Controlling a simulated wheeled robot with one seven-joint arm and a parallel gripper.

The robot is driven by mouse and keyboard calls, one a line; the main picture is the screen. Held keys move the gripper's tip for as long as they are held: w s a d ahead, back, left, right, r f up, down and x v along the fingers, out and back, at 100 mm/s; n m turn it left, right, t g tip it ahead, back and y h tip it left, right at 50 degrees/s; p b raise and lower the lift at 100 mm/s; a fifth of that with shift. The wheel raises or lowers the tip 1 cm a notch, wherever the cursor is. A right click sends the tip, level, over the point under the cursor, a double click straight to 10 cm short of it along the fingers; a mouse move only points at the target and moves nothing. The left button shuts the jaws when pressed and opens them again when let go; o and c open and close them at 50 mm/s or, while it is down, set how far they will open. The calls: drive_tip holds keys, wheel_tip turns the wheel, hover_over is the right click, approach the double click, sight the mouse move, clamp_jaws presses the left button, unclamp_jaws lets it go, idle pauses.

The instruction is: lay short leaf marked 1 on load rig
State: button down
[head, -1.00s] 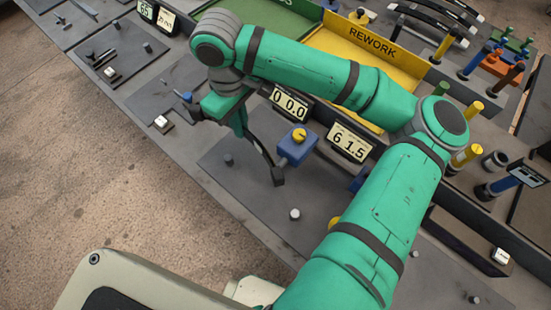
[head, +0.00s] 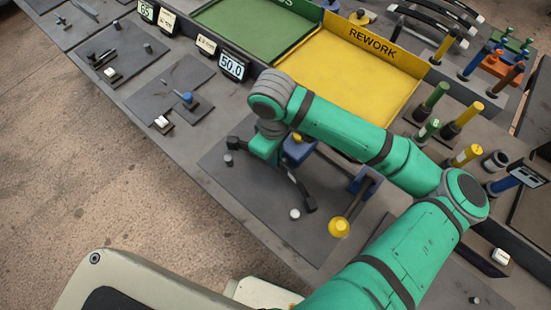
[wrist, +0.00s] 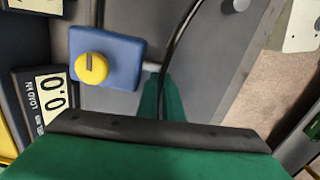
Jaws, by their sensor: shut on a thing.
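My gripper (head: 266,152) is shut on a dark, bowed leaf (head: 297,187), held over the dark plate of the load rig (head: 262,205) in the head view. The leaf's far right end has a dark block; its middle is hidden by my gripper. No number mark is readable on it. In the wrist view the leaf (wrist: 179,40) shows as a thin dark curve running up from the green fingers (wrist: 165,100). The rig has a blue block with a yellow knob (wrist: 92,68). I cannot tell whether the leaf touches the rig.
A second blue block (head: 363,180) and a yellow knob (head: 338,228) stand at the rig's right. A yellow REWORK tray (head: 340,70) and a green tray (head: 250,30) lie behind. A LOAD display (wrist: 48,95) reads 0.0. Several coloured posts stand at right.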

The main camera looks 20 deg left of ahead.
drive_tip(key=shift+f, duration=1)
drive_tip(key=c, duration=2.2)
unclamp_jaws()
drive_tip(key=shift+f, duration=0.15)
drive_tip(key=r, duration=1.2)
drive_tip(key=shift+a+r, duration=0.15)
drive_tip(key=shift+a, duration=0.05)
